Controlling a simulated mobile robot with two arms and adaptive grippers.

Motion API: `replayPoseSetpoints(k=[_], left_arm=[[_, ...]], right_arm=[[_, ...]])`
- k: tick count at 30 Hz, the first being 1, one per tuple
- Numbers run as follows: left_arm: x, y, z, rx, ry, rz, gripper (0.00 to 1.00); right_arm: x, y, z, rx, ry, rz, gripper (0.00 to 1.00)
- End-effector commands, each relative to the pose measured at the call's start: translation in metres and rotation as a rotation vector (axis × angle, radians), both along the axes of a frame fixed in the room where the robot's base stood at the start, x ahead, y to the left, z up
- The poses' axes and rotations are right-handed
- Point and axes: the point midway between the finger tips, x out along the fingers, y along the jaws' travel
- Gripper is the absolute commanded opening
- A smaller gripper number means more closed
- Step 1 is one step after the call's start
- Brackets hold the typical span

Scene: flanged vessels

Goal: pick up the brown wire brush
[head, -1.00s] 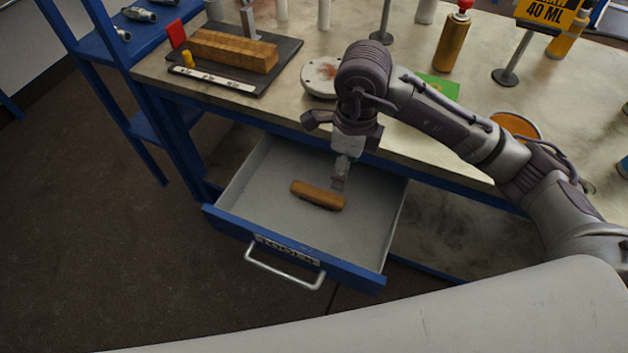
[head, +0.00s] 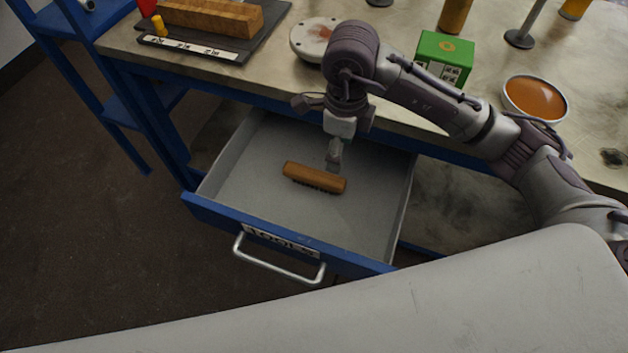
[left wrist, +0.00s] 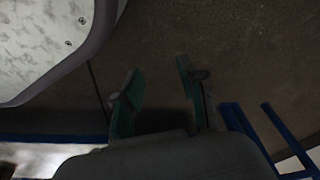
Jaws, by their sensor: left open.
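The brown wire brush (head: 314,176) lies in the open grey drawer (head: 270,217), its wooden back up and dark bristles showing along its near lower edge. My right gripper (head: 333,166) reaches down into the drawer just behind the brush's right half. Whether it touches the brush, and how far its fingers are apart, I cannot tell. My left gripper (left wrist: 158,75) shows only in the left wrist view. Its two green fingers are apart with nothing between them, over dark floor.
The drawer's blue front (head: 285,235) has a metal handle (head: 278,263). The workbench top (head: 400,105) behind it holds a green box (head: 443,60), an orange-filled bowl (head: 535,98), a round white flange-like piece (head: 312,38) and a wooden block (head: 212,17). The drawer floor around the brush is clear.

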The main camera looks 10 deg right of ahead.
Motion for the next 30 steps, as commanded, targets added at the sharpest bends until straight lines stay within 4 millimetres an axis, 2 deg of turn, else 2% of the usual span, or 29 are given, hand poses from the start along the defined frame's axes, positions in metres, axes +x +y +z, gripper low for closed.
replayPoseSetpoints(k=[9,12,19,27,30], left_arm=[[0.012,-0.002,0.020,-0.001,-0.013,0.003,0.41],[0.015,-0.002,0.026,-0.002,-0.017,0.003,0.41],[0.018,-0.002,0.033,-0.002,-0.021,0.004,0.41],[0.025,-0.003,0.050,-0.003,-0.032,0.006,0.41],[0.025,-0.003,0.054,-0.003,-0.032,0.006,0.41]], right_arm=[[-0.001,0.000,-0.060,-0.002,0.005,-0.001,0.67],[0.000,0.001,-0.073,0.000,0.004,0.000,0.67],[0.002,0.002,-0.089,0.000,0.002,0.000,0.67],[0.011,0.006,-0.127,-0.001,0.004,-0.001,0.67],[0.011,0.006,-0.133,0.000,0.001,0.000,0.67]])
